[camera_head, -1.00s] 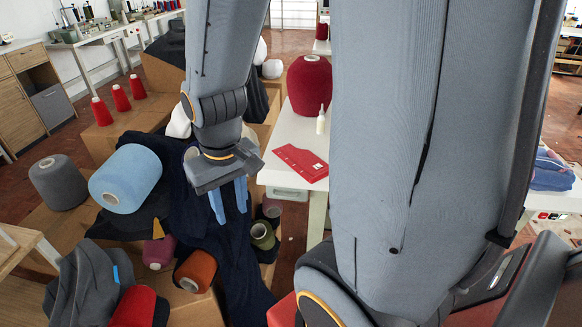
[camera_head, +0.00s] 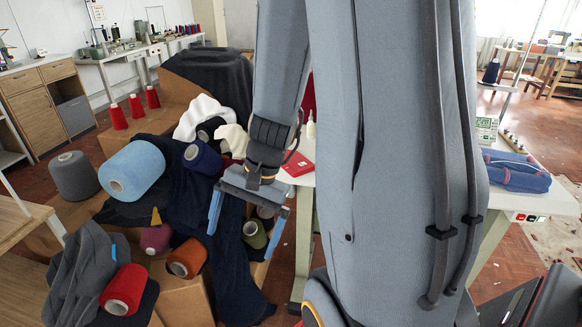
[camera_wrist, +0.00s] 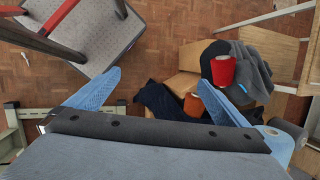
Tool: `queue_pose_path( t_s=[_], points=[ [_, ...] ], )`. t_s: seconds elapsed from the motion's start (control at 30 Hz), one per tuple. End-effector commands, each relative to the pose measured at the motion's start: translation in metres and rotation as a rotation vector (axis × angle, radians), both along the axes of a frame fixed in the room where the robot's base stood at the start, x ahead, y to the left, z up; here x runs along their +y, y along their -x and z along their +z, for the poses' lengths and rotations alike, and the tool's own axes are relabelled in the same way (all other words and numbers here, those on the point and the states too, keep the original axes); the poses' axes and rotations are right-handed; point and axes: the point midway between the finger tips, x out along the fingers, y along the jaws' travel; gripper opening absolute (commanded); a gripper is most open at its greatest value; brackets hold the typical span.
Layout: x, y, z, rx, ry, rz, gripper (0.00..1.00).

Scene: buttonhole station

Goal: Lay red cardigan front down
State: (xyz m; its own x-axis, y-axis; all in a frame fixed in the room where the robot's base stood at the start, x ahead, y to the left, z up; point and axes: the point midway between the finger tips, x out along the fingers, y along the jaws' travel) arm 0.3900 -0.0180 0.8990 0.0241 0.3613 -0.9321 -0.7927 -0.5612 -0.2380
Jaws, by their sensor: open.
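The red cardigan front (camera_head: 300,164) lies flat on the white table (camera_head: 306,180) in the head view. Only its left part shows; my arm hides the rest. My gripper (camera_head: 245,222) is open and empty, its blue fingers spread wide and pointing down. It hangs left of the table and the red piece, over the pile of yarn and dark cloth, apart from the red piece. In the wrist view my gripper (camera_wrist: 158,82) also shows open with nothing between the fingers, and the red piece is not seen there.
Yarn cones, such as a light blue one (camera_head: 132,171) and an orange one (camera_head: 186,262), sit on boxes with dark cloth (camera_head: 235,265). Blue folded knitwear (camera_head: 515,170) lies on the table's right. A grey-seated chair (camera_wrist: 88,30) shows in the wrist view.

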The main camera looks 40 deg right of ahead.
Motion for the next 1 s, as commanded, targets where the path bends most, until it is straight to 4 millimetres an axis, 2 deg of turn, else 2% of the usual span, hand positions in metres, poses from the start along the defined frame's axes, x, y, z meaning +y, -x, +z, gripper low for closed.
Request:
queue_pose_path(
  t_s=[0.03,0.17,0.23,0.27,0.37,0.4,0.5,0.6,0.7,0.8,1.0],
  points=[
    [-0.01,-0.013,-0.014,0.026,-0.074,-0.163,1.0],
    [-0.037,-0.054,-0.03,0.053,-0.284,-0.581,1.0],
    [-0.064,-0.079,-0.037,0.049,-0.402,-0.804,1.0],
    [-0.078,-0.09,-0.04,0.043,-0.453,-0.899,1.0],
    [-0.137,-0.121,-0.049,0.001,-0.622,-1.205,1.0],
    [-0.164,-0.13,-0.052,-0.024,-0.687,-1.321,1.0],
    [-0.233,-0.141,-0.06,-0.099,-0.832,-1.572,1.0],
    [-0.294,-0.139,-0.067,-0.178,-0.942,-1.764,1.0],
    [-0.336,-0.132,-0.071,-0.244,-1.015,-1.889,1.0],
    [-0.359,-0.127,-0.073,-0.283,-1.054,-1.953,1.0],
    [-0.367,-0.141,-0.078,-0.296,-1.068,-1.973,1.0]
  ],
)
